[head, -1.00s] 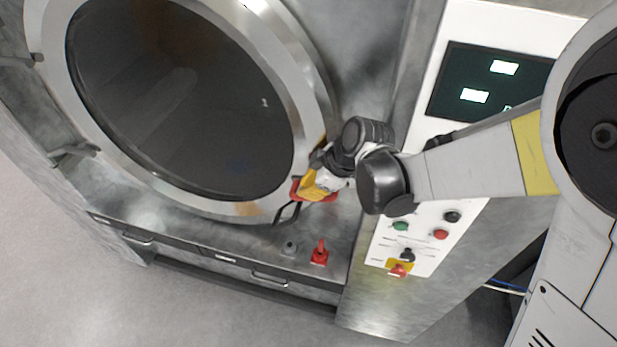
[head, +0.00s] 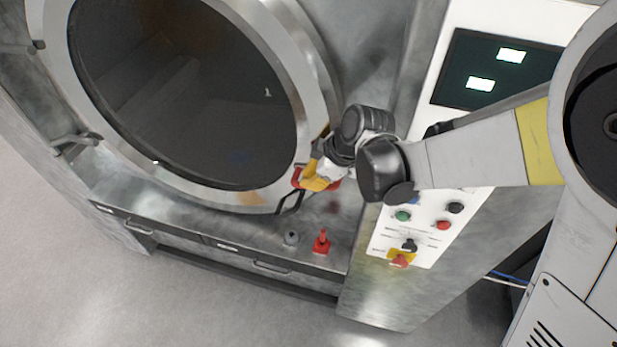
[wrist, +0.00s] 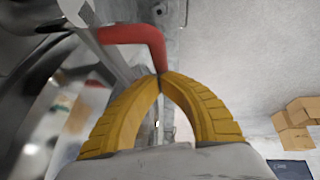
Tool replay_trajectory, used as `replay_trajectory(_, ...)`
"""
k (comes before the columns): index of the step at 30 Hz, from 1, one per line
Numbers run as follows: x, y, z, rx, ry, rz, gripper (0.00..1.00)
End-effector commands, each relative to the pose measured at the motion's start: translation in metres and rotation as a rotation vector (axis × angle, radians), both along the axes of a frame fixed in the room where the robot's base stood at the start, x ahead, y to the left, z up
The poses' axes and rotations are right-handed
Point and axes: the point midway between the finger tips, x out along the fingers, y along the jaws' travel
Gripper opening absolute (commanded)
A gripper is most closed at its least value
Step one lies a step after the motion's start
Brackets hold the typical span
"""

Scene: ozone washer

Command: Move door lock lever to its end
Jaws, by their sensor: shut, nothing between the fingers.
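A red handle (head: 298,178) sits at the lower right edge of the round door's ring, beside my gripper. It shows as a bent red bar at the top of the wrist view (wrist: 137,36), just beyond the fingertips. A second red lever (head: 321,243) stands upright on the ledge below the door. I cannot tell from the pictures which one is the door lock lever. My gripper (wrist: 160,76) has yellow fingers that meet at the tips, with nothing between them. In the head view, my gripper (head: 314,181) partly hides the handle; whether they touch is unclear.
The round glass door (head: 185,95) with its metal ring (head: 318,75) fills the left. A white control panel (head: 425,225) with several knobs stands right of my gripper. Cardboard boxes (wrist: 297,122) lie on open floor.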

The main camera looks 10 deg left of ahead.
Motion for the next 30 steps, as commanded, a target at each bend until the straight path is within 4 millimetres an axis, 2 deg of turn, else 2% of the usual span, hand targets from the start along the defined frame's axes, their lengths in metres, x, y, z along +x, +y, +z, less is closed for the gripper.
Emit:
replay_trajectory(20, 0.000, 0.000, -0.012, -0.101, 0.008, 0.001, 0.00)
replay_trajectory(30, 0.000, -0.002, -0.034, -0.290, 0.021, 0.003, 0.00)
